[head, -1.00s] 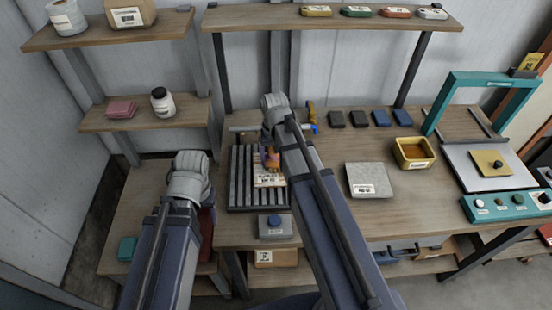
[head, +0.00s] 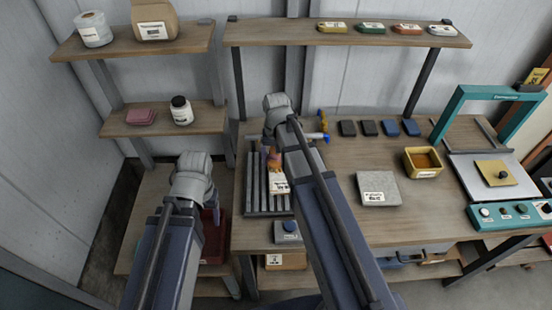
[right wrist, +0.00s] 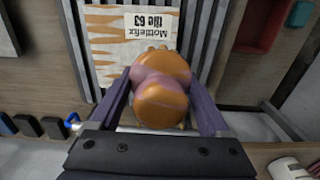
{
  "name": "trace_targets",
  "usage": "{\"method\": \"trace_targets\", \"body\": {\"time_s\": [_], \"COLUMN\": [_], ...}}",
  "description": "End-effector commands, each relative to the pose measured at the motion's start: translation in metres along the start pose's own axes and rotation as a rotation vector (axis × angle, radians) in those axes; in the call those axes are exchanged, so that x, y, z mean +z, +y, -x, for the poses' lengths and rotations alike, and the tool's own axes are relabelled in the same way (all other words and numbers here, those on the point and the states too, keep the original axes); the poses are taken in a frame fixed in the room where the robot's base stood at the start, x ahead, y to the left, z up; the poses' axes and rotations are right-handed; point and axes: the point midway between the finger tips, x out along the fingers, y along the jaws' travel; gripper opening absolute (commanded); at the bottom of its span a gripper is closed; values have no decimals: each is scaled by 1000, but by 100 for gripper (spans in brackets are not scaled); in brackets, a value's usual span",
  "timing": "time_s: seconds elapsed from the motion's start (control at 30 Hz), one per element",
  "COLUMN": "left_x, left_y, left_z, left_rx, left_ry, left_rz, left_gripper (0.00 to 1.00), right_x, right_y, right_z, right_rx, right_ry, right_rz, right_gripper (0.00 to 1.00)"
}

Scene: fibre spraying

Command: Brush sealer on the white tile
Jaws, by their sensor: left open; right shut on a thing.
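The white tile (head: 279,184) lies on a dark slatted rack (head: 255,200). In the right wrist view the tile (right wrist: 105,55) bears a "Mottlefix Tile 63" label and amber zigzag marks. A yellow tub (head: 424,162) of amber liquid stands on the bench to the right.
A grey labelled slab (head: 378,188) lies right of the rack. Several small dark blocks (head: 368,128) line the back. A teal frame press (head: 490,95) stands at the right. A dark red bin (head: 214,238) is beside my left arm. Shelves hang above.

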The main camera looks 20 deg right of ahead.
Motion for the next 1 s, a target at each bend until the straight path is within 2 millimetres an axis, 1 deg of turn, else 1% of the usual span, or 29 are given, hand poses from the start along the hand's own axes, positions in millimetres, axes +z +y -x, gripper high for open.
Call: {"method": "trace_targets", "body": {"time_s": [0.03, 0.2, 0.3, 0.87, 1.0], "left_x": [1, 1, 2, 2, 1], "left_y": [-1, -2, -3, -3, -2], "left_z": [10, 24, 29, 28, 16], "left_rx": [0, 0, 0, 0, 0], "left_ry": [0, 0, 0, 0, 0], "left_rz": [0, -1, -1, -1, -1], "left_gripper": [66, 66, 66, 66, 66], "right_x": [0, -1, -1, -1, -1], "right_y": [0, 1, 1, 2, 2], "right_z": [10, 24, 29, 28, 16], "right_rx": [0, 0, 0, 0, 0], "right_ry": [0, 0, 0, 0, 0], "right_rz": [0, 0, 1, 1, 1], "right_gripper": [36, 36, 36, 36, 36]}}
